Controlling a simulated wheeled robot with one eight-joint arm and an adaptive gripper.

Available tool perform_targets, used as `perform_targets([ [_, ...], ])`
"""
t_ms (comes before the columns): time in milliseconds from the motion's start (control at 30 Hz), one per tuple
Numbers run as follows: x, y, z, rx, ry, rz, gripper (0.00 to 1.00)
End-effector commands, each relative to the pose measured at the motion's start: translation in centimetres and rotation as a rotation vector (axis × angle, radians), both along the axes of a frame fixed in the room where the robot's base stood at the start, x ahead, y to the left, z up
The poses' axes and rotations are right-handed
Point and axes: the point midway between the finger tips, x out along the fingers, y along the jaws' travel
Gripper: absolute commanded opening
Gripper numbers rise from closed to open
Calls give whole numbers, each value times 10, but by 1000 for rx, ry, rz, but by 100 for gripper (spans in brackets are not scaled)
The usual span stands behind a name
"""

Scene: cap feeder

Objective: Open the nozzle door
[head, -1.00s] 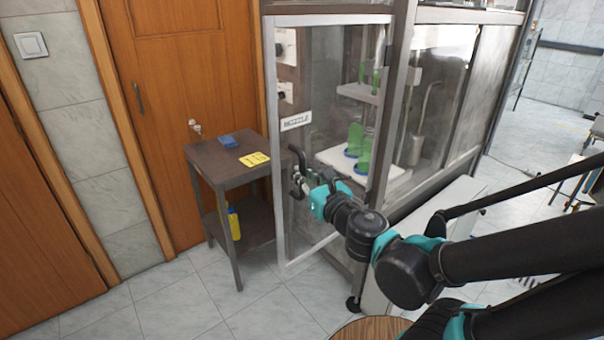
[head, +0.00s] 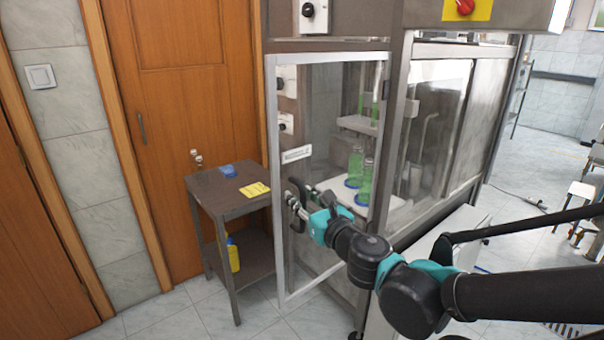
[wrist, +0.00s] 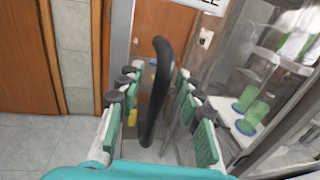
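The nozzle door (head: 288,272) is a light-framed glass door on the cabinet front, with a white label (head: 296,154) near its left edge. Its lower edge slants away from the cabinet base, so it appears to stand partly open. Its black curved handle (wrist: 154,95) stands between the fingers of my gripper (wrist: 158,108) in the wrist view, with gaps visible on both sides. My gripper (head: 301,199) is open at the handle in the head view and covers part of it.
A small dark table (head: 230,190) stands left of the door, with a blue item (head: 228,171) and a yellow item (head: 255,189) on it. Green bottles (head: 356,168) stand inside the cabinet. Tiled floor (head: 190,315) is clear in front of the table.

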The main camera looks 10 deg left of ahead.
Motion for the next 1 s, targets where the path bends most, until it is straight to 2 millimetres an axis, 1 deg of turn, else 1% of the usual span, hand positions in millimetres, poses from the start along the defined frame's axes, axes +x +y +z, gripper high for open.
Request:
perform_targets([
  [400, 0, 0, 48, 0, 0, 0, 36],
  [600, 0, 0, 67, 0, 0, 1, 36],
  [800, 0, 0, 76, 0, 0, 1, 36],
  [1000, 0, 0, 77, 0, 0, 1, 36],
])
